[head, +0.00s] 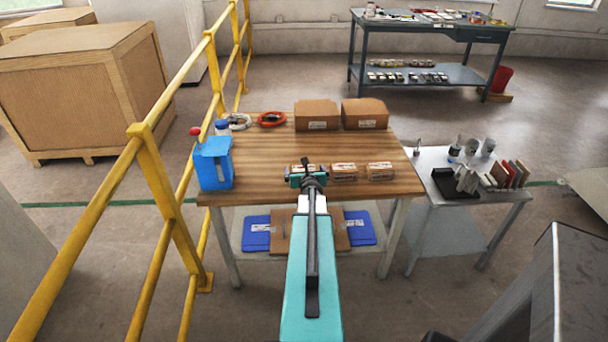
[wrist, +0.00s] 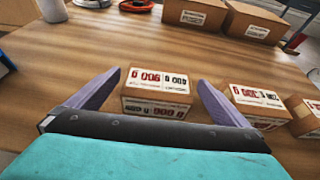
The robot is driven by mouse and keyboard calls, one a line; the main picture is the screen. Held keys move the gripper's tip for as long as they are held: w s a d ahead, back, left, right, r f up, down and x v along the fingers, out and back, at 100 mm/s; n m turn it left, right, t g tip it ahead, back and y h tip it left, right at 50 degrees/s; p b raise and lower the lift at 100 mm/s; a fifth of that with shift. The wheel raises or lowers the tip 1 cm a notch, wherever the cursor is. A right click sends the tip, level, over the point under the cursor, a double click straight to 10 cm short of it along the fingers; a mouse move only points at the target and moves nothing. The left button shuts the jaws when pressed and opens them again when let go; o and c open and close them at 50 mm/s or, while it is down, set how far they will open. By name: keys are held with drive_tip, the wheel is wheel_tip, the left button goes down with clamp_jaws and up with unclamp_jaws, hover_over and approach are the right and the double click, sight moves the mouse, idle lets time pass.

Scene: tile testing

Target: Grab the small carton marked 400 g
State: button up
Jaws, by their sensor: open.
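Three small brown cartons with white, red-and-black printed labels stand in a row on the wooden table. In the wrist view, the left carton (wrist: 157,98) appears between the fingers of my open gripper (wrist: 158,79), with gaps on both sides. The middle carton (wrist: 256,103) is just right of the right finger, and the right carton (wrist: 309,118) is cut by the picture edge. In the head view, my gripper (head: 307,180) partly hides the left carton; the middle (head: 344,172) and right (head: 380,171) cartons show clearly. The label print is too unclear to tell which is 400 g.
Two larger cartons (head: 316,115) (head: 364,114) stand at the back of the wooden table (head: 250,150). A blue box (head: 213,165) is at its left, with an orange coil (head: 272,119) behind. A yellow railing (head: 160,180) runs along the left. A grey side table (head: 490,207) stands right.

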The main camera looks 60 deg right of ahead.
drive_tip(key=shift+x, duration=2.65)
drive_tip(key=shift+r, duration=0.1)
drive_tip(key=c, duration=1.5)
drive_tip(key=shift+o, duration=0.2)
drive_tip(key=shift+r+p, duration=0.2)
drive_tip(key=shift+p, duration=0.1)
